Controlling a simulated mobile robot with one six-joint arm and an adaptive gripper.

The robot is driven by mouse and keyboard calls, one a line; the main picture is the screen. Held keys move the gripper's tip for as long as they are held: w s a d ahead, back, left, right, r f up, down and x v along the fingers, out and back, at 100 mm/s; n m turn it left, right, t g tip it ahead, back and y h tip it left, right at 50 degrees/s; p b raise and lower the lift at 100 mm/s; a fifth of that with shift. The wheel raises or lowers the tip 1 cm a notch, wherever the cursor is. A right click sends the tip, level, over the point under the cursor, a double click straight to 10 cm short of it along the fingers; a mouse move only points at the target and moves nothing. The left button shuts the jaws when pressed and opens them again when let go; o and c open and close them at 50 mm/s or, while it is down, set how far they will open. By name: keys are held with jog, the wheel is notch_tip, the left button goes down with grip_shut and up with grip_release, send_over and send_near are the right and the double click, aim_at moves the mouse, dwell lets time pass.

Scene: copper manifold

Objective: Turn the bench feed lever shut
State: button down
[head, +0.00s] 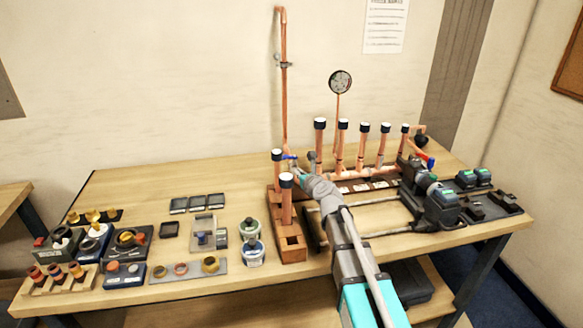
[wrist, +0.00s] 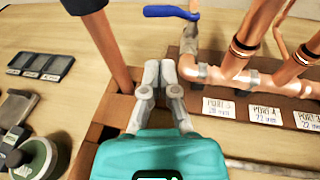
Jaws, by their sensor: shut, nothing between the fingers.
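A blue lever handle (wrist: 168,12) shows at the top of the wrist view, pointing left from a valve on the copper manifold pipe (wrist: 186,45). In the head view this blue lever (head: 290,157) is a small patch just beyond my gripper, near the foot of the tall copper riser (head: 284,100). A second blue handle (head: 431,163) sits at the manifold's right end. Which one is the bench feed lever is not labelled in view. My gripper (wrist: 159,68) is shut and empty, its fingertips together, short of the near lever and apart from it.
A wooden block (head: 292,252) with upright capped copper pipes (head: 286,200) stands close left of my gripper. Capped manifold stubs (head: 342,145) and port labels (wrist: 218,107) lie to the right. Tools and fittings fill the bench's left; dark machines (head: 440,208) stand right.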

jog(key=b+x, duration=0.2)
jog(key=x, duration=1.1)
jog(key=shift+w+a+b, duration=0.15)
jog(key=shift+w+b, duration=0.15)
jog(key=shift+f, duration=0.1)
jog(key=shift+w+a, duration=0.55)
jog(key=shift+a, duration=0.1)
jog(key=shift+s, duration=0.15)
jog(key=p+v, duration=0.1)
jog(key=v, duration=0.3)
jog(key=a+v, duration=0.1)
jog(key=v, duration=0.4)
jog(key=s+a+p+v, duration=0.1)
jog(key=v, duration=0.3)
jog(key=shift+s+p, duration=0.35)
jog(key=shift+s, duration=0.05)
